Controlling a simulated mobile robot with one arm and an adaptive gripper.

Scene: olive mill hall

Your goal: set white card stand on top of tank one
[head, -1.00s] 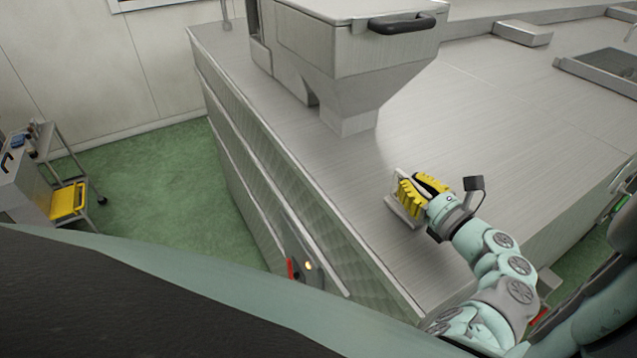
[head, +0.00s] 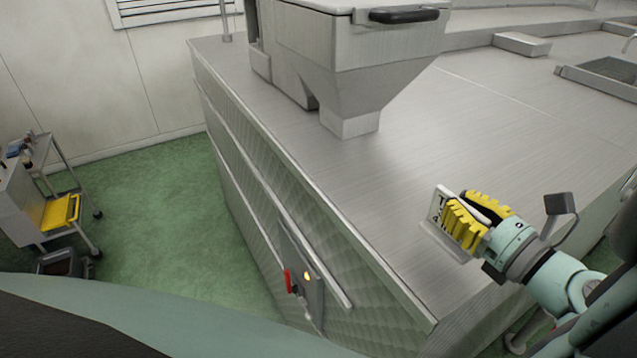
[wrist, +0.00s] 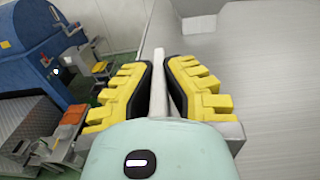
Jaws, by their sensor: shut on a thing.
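The white card stand (head: 438,207) is between the yellow-padded fingers of my gripper (head: 476,215), at the right in the head view. Its upright card shows part of some dark lettering, the rest hidden by the fingers. Its flat foot (head: 447,242) shows below them. The stand appears over the steel top near the front edge; I cannot tell whether it touches. In the wrist view my gripper (wrist: 159,88) is shut on the thin white upright of the stand (wrist: 158,70). I cannot tell which thing is tank one.
A steel hopper (head: 350,75) with a black handle stands on the broad steel top (head: 400,170). A red switch and lit lamp (head: 306,275) are on its front panel. A trolley with a yellow tray (head: 60,212) stands left on green floor. The steel top's middle is clear.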

